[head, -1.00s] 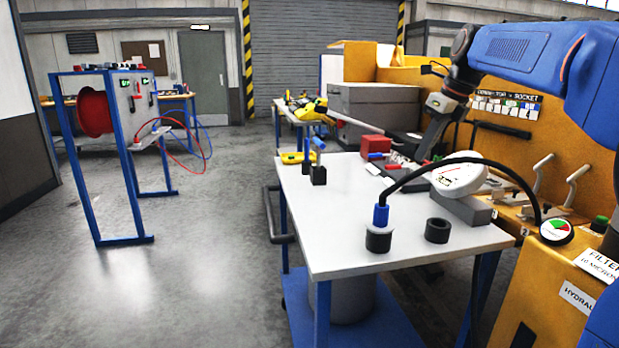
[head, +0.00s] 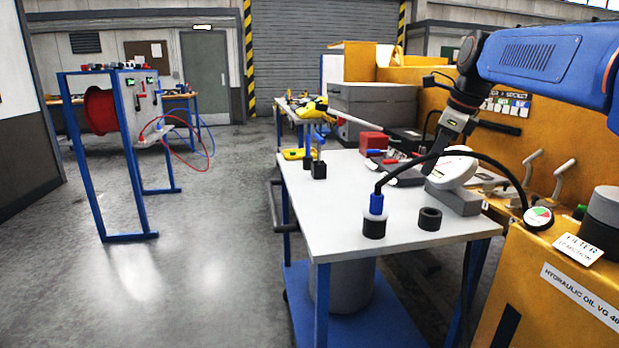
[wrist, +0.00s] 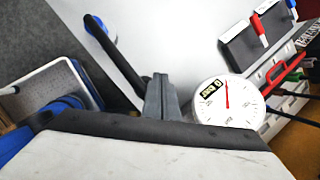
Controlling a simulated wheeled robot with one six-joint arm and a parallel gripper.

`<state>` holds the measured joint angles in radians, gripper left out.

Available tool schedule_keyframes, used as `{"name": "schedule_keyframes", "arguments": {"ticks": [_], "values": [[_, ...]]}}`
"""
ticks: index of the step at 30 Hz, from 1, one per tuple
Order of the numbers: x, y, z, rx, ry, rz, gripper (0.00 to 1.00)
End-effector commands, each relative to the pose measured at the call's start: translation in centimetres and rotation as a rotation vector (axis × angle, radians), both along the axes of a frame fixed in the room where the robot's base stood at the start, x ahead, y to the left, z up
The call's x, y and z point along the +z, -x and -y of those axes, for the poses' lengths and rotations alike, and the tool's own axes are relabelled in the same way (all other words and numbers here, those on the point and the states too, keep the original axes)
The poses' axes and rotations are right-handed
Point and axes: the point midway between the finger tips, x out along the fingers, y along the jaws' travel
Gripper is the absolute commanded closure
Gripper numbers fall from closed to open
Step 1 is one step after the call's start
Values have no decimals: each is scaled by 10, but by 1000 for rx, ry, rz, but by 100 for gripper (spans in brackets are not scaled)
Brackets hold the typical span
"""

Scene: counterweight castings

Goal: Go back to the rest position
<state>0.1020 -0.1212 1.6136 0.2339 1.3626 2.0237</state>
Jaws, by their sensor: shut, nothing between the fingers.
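My gripper (head: 430,170) hangs at the end of my blue arm above the far right part of the white table top (head: 335,225). It is shut and empty, beside the round white dial gauge (head: 454,168). In the wrist view the closed grey fingers (wrist: 161,97) show with the dial (wrist: 227,100) just to their right. A black hose (head: 450,157) arches from a blue fitting (head: 376,203) in a black socket (head: 375,227) over to a small gauge (head: 538,217). In the head view it passes in front of the gripper; contact cannot be told.
The yellow machine (head: 540,275) borders the right side. Open floor (head: 215,240) lies to the left.

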Motion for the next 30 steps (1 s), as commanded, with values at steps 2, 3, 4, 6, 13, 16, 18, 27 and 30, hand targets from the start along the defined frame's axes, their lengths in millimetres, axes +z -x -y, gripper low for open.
{"name": "schedule_keyframes", "arguments": {"ticks": [2,3,4,6,13,16,18,27,30], "values": [[-6,14,-1,70,33,20,100],[-10,22,-2,112,52,29,100],[-13,28,-2,147,68,37,100],[-22,45,-4,244,111,61,100],[-64,113,-6,636,292,141,100],[-86,142,-7,813,371,171,100],[-102,162,-6,937,428,189,100],[-180,246,-3,1481,670,250,100],[-208,270,-2,1655,742,261,100]]}}
